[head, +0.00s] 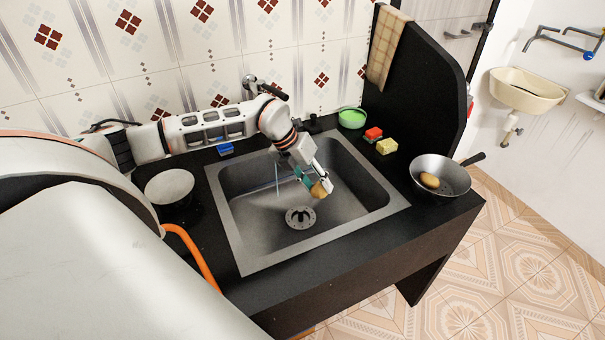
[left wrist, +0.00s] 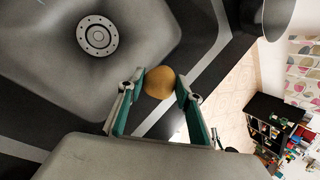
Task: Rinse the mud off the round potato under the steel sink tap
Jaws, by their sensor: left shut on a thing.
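The round potato (head: 319,189) is yellow-brown and held above the sink basin; it also shows in the left wrist view (left wrist: 159,82), and I see no clear mud on its visible side. My left gripper (head: 312,182) is shut on it, with a teal-lined finger (left wrist: 124,102) on each side. The steel sink (head: 245,235) is below, with the drain (head: 300,217) under and left of the potato. The tap (head: 262,88) is at the back, partly hidden by my left arm. A thin pale stream (head: 277,178) falls left of the potato, apart from it. My right gripper is out of view.
A pan (head: 452,187) with an oval potato (head: 429,180) stands right of the sink. A bowl (head: 169,186) stands left. The front counter strip is clear.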

